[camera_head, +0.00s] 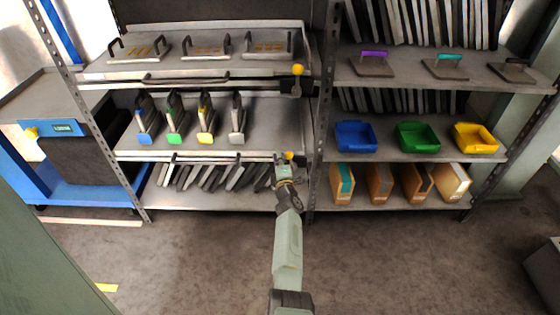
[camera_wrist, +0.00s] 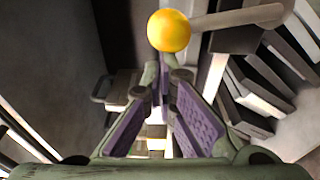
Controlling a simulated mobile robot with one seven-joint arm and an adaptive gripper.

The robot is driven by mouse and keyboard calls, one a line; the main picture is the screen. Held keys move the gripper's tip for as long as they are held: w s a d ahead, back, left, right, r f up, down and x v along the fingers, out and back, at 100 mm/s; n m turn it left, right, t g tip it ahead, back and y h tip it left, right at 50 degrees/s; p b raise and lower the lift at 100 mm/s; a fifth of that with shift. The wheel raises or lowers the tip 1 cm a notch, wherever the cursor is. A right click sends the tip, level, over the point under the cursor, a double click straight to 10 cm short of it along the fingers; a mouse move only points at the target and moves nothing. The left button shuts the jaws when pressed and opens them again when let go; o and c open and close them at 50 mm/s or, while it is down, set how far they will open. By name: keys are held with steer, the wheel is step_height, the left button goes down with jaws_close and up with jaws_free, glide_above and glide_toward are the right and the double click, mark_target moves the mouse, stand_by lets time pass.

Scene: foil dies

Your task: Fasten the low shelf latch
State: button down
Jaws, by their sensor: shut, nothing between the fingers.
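The low shelf latch shows as a yellow ball knob (camera_head: 289,155) at the right end of the middle shelf's front edge in the head view. In the wrist view its yellow ball (camera_wrist: 168,31) sits on a grey lever (camera_wrist: 238,17) that runs to the right. My gripper (camera_head: 286,168) is at this latch, just below the knob in the head view. In the wrist view my gripper (camera_wrist: 165,77) has its purple-padded fingers drawn together at the tips, with nothing between them. The tips appear close to the ball; I cannot tell whether they touch it.
A second yellow-knobbed latch (camera_head: 298,69) hangs at the upper shelf's right end. Upright dies with coloured ends (camera_head: 174,117) stand on the middle shelf, dark plates (camera_head: 215,176) below. A rack post (camera_head: 318,130) stands right of my gripper. Floor in front is clear.

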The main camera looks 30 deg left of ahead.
steer(key=shift+w+d+r+p, duration=0.55)
steer(key=shift+w+d+p, duration=0.1)
steer(key=shift+d, duration=0.15)
steer(key=shift+d, duration=0.15)
